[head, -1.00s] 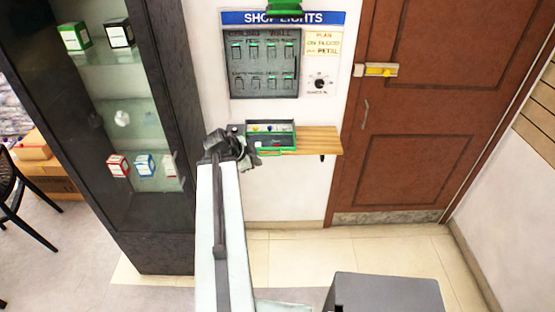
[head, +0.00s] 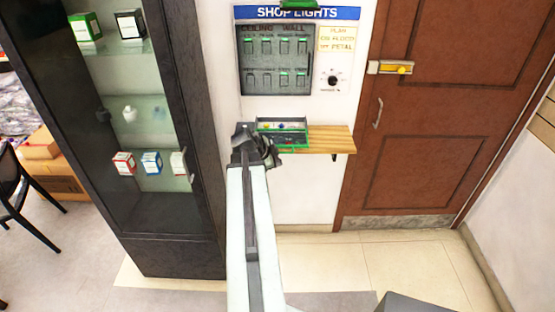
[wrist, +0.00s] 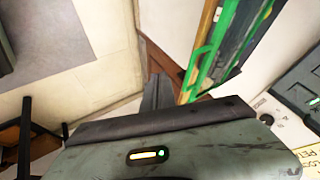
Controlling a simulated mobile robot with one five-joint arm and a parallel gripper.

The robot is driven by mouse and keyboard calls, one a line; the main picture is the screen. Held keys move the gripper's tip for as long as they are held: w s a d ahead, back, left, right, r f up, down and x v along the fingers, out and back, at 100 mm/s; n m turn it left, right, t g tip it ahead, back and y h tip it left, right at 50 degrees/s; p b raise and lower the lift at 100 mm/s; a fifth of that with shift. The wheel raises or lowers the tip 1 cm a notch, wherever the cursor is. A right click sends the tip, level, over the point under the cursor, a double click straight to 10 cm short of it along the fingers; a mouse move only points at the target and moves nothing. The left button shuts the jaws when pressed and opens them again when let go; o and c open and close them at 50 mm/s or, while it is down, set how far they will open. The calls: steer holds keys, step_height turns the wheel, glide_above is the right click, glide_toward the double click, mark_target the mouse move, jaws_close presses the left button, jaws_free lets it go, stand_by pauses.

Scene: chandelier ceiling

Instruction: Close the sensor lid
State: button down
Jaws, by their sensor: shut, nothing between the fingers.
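A small box with green edges (head: 295,141) sits on the wooden shelf below the switch panel, and I take it to be the sensor. Its upper part is open to view, with small coloured parts inside. I cannot clearly make out its lid or the lid's angle. My gripper (head: 272,157) is shut and empty at the box's left front corner, hiding part of it. Whether it touches the box is unclear. In the wrist view a green-edged frame (wrist: 200,55) shows close by at the upper right, beyond the grey body of my gripper.
The wooden shelf (head: 335,139) has bare room right of the box. The shop lights panel (head: 277,60) with switches and a dial (head: 332,80) is above. A dark glass cabinet (head: 170,215) stands close on the left. A brown door (head: 440,120) with a yellow latch (head: 392,69) is on the right.

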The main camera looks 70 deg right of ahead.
mark_target(279, 137)
steer(key=d, duration=0.1)
steer(key=w+d, duration=0.1)
steer(key=d+r, duration=0.1)
steer(key=shift+w, duration=0.25)
steer(key=shift+f, duration=0.1)
steer(key=w+d, duration=0.1)
steer(key=d, duration=0.2)
steer(key=w+d, duration=0.1)
steer(key=d, duration=0.3)
steer(key=w+d, duration=0.2)
steer(key=d, duration=0.1)
steer(key=shift+w+d, duration=0.1)
steer(key=shift+d, duration=0.4)
